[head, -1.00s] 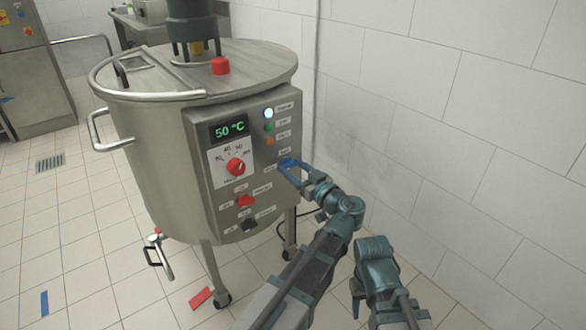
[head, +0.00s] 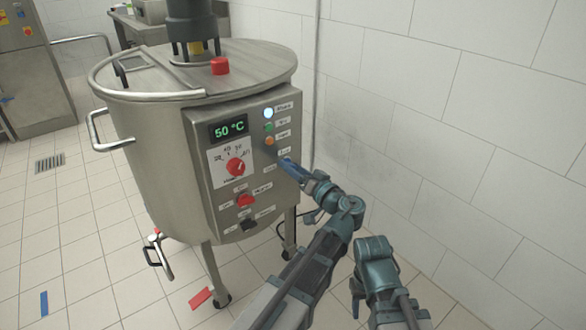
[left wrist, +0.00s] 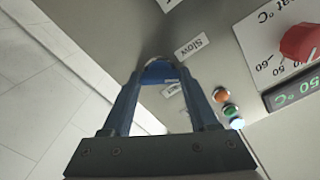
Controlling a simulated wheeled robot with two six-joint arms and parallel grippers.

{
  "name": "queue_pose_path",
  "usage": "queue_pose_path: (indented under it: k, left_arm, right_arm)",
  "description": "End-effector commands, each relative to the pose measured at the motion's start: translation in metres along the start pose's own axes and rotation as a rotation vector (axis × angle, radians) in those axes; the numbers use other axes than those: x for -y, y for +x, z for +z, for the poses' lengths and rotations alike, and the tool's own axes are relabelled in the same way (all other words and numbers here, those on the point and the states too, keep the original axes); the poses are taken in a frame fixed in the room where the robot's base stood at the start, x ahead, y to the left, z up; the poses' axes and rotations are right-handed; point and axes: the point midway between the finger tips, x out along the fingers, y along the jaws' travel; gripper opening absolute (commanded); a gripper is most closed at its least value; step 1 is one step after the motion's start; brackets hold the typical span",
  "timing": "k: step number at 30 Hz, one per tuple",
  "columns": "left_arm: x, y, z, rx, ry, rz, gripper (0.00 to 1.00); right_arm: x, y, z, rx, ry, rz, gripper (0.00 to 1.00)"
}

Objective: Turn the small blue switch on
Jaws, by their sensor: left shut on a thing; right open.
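The small blue switch (left wrist: 160,72) is on the steel control panel (head: 229,195), between a "Slow" label and another label. It shows between my left fingertips in the left wrist view. My left gripper (head: 285,162) is at the panel's right side, below the lights, and its blue fingers are shut on the switch. In the head view the fingers hide most of the switch, and I cannot tell which way it is turned. My right gripper (head: 356,298) is low at the front, open and away from the panel; only part of it shows.
The panel also bears a red dial (head: 236,166), a green "50 °C" display (head: 229,129), a red switch (head: 245,200), a black switch (head: 249,224) and lit indicators (head: 268,113). The steel tank (head: 160,150) stands beside a tiled wall (head: 450,130). Tiled floor is open at left.

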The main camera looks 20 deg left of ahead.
Motion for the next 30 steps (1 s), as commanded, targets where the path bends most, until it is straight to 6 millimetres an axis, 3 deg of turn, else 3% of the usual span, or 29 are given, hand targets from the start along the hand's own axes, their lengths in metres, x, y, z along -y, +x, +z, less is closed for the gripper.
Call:
queue_pose_path:
  k: [18, 30]
  left_arm:
    - [-0.0010, -0.0003, 0.0002, 0.000, 0.583, 0.001, 0.04]
    - [-0.0013, -0.0004, 0.0006, 0.000, 0.880, 0.001, 0.04]
  right_arm:
    - [0.0001, 0.0006, 0.0000, 0.000, 0.000, 0.000, 0.50]
    - [0.0001, 0.0010, -0.0001, 0.000, 0.000, 0.000, 0.50]
